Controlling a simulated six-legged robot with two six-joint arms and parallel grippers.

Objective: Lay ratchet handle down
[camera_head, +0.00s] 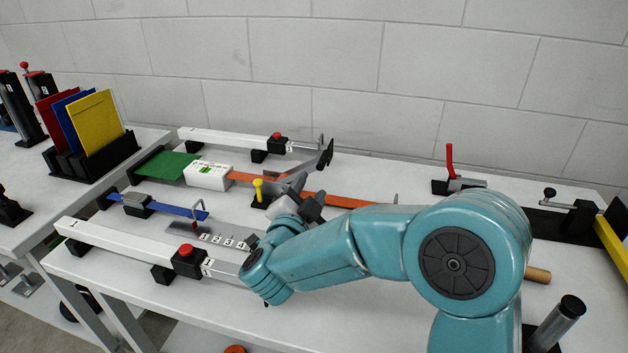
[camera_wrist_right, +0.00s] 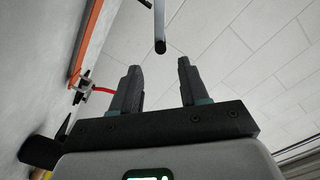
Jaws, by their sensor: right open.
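A thin grey upright rod (camera_head: 321,143), which may be the ratchet handle, stands at the right end of the rear white bar. In the right wrist view, a grey rod (camera_wrist_right: 159,22) with a dark rounded end lies ahead of the finger gap. My right gripper (camera_head: 314,165) reaches over the table toward the rear bar. In its wrist view the two dark fingers (camera_wrist_right: 158,75) are apart with nothing between them. The rod looks beyond the tips; I cannot tell the exact gap. My arm hides part of the table's middle. My left gripper is out of view.
The rear white bar (camera_head: 222,138) and front white bar (camera_head: 115,245) carry red knobs. Between them are an orange strip (camera_head: 340,200), a yellow knob (camera_head: 258,188) and a blue strip (camera_head: 180,210). A red lever (camera_head: 450,160) stands at right. A block wall is behind.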

